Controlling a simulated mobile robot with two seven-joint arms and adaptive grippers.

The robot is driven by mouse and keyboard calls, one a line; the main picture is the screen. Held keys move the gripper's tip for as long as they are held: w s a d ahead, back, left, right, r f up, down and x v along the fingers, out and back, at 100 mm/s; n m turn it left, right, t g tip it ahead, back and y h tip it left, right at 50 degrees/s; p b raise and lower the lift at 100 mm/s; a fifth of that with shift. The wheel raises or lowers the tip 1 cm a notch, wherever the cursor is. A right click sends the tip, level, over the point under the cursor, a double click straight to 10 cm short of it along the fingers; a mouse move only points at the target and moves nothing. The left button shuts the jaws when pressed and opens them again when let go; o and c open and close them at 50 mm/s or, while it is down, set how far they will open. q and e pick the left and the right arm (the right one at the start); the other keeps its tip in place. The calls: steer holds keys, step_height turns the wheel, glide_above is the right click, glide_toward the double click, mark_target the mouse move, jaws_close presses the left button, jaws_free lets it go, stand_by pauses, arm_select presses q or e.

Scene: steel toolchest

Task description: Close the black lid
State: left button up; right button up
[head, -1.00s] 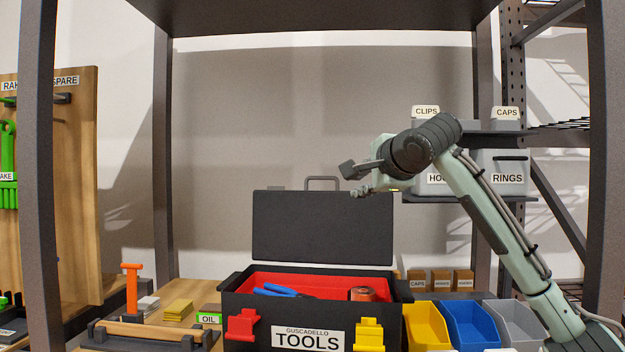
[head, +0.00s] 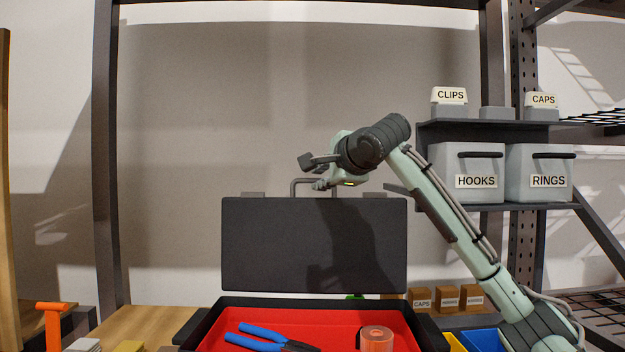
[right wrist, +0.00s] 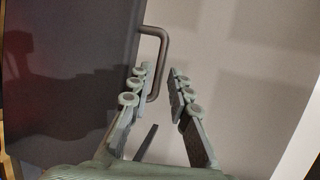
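The black lid (head: 270,245) stands upright, open, at the back of the toolbox (head: 212,325). Its handle (head: 299,182) sticks up from the top edge and shows in the right wrist view (right wrist: 163,50). My right gripper (head: 310,172) is at the lid's top edge, near the handle. In the right wrist view my right gripper (right wrist: 160,85) has its fingers apart, with the handle just beyond the left fingertips and nothing held. The lid (right wrist: 65,80) fills the left of that view. My left gripper is out of view.
The red tray (head: 315,325) holds blue-handled pliers (head: 262,335) and an orange roll (head: 376,338). Grey bins (head: 467,165) sit on a shelf at the right, behind my right arm. Small brown boxes (head: 448,297) stand right of the toolbox. The space left of the lid is clear.

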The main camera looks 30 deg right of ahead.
mark_target(315, 180)
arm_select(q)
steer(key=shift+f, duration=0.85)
arm_select(e)
steer(key=shift+x, duration=2.25)
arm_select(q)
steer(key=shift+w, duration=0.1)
arm_select(e)
jaws_close()
